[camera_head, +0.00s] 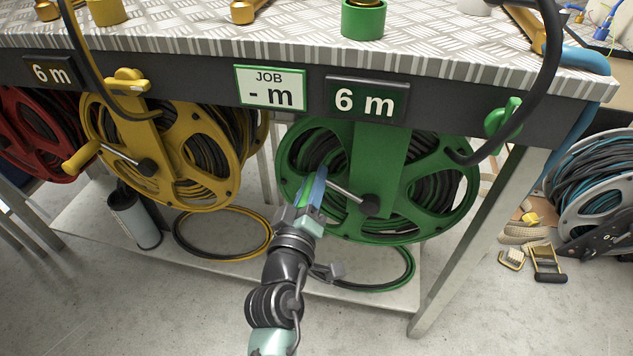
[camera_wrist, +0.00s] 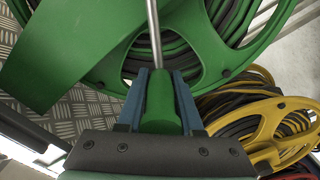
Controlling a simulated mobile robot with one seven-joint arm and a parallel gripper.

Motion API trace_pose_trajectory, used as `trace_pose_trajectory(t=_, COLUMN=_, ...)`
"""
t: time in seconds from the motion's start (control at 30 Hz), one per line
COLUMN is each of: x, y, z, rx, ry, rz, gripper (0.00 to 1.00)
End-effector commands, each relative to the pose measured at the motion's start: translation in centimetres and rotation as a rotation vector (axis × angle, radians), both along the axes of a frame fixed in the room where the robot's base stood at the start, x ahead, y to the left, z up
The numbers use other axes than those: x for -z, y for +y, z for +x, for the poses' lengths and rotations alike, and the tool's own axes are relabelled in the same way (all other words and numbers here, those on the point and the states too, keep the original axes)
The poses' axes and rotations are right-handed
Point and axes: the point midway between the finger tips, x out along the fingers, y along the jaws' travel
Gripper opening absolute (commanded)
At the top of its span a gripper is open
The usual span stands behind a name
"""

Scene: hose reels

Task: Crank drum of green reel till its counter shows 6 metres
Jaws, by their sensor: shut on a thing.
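The green reel (camera_head: 440,205) hangs under the workbench, wound with black hose. Its crank is a steel arm (camera_head: 345,192) running from a dark hub (camera_head: 369,205) to a green handle at the upper left. My gripper (camera_head: 311,192) is shut on the green crank handle, which shows between the blue fingers in the wrist view (camera_wrist: 159,100). The counter (camera_head: 366,101) above the green reel reads 6 m. Beside it a white sign (camera_head: 270,88) reads "JOB - m". In the head view the fingers hide most of the handle.
A yellow reel (camera_head: 205,130) with its own crank hangs to the left, under a 6 m counter (camera_head: 53,73). A red reel (camera_head: 40,150) is further left. A bench leg (camera_head: 478,235) stands right of the green reel. A grey canister (camera_head: 133,215) and hose coils lie on the lower shelf.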

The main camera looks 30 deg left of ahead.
Motion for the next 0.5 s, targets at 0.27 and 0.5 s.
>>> trace_pose_trajectory(t=0.27, x=0.24, y=0.13, z=-0.09, rx=-0.002, ry=0.002, rz=-0.007, gripper=0.00)
trace_pose_trajectory(t=0.5, x=0.22, y=0.10, z=-0.08, rx=-0.001, ry=0.001, rz=-0.007, gripper=0.49)
